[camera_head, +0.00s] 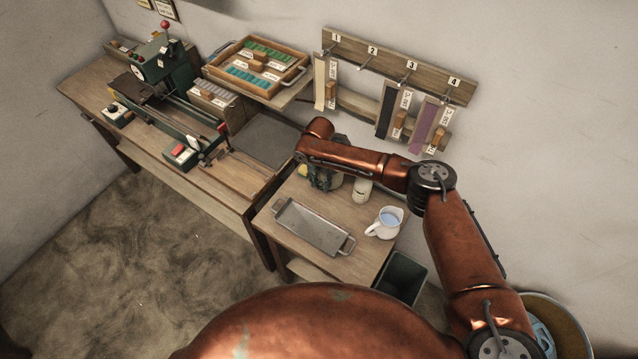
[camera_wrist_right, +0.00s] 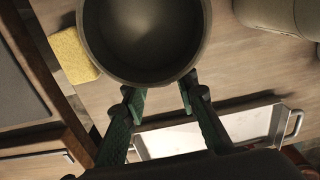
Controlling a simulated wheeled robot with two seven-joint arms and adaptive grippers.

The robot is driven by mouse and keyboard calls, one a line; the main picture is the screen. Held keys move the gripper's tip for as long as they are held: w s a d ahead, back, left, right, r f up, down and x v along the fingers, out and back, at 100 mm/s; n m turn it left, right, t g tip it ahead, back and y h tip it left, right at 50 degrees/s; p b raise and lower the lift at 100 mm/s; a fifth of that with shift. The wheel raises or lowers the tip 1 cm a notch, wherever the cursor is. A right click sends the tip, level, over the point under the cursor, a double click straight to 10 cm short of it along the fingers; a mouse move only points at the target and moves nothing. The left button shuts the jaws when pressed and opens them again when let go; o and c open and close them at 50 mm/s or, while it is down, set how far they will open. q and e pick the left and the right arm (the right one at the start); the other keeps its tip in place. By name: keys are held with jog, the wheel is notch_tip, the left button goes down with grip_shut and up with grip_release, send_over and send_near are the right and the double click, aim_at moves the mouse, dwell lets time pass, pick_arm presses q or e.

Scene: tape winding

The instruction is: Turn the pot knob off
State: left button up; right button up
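The pot (camera_wrist_right: 145,38) is a dark, round, open vessel at the top of the right wrist view. In the head view it is mostly hidden behind my right arm and gripper. My right gripper (camera_wrist_right: 162,95) has green fingers, spread apart with their tips at the near side of the pot; it also shows in the head view (camera_head: 323,180). Bare table shows between the fingers. I cannot tell whether the tips touch the pot, and I cannot make out its knob. My left gripper is not in view.
A metal tray (camera_head: 312,228), a white jug (camera_head: 385,222) of bluish liquid and a pale jar (camera_head: 362,190) share the small table. A yellow sponge (camera_wrist_right: 73,54) lies beside the pot. A bench machine (camera_head: 165,65) stands left; a dark bin (camera_head: 402,277) is below right.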

aim_at(320, 184)
jog(key=shift+o, duration=1.3)
notch_tip(320, 184, up, 12)
jog(key=shift+w, duration=0.15)
jog(key=shift+a, duration=0.1)
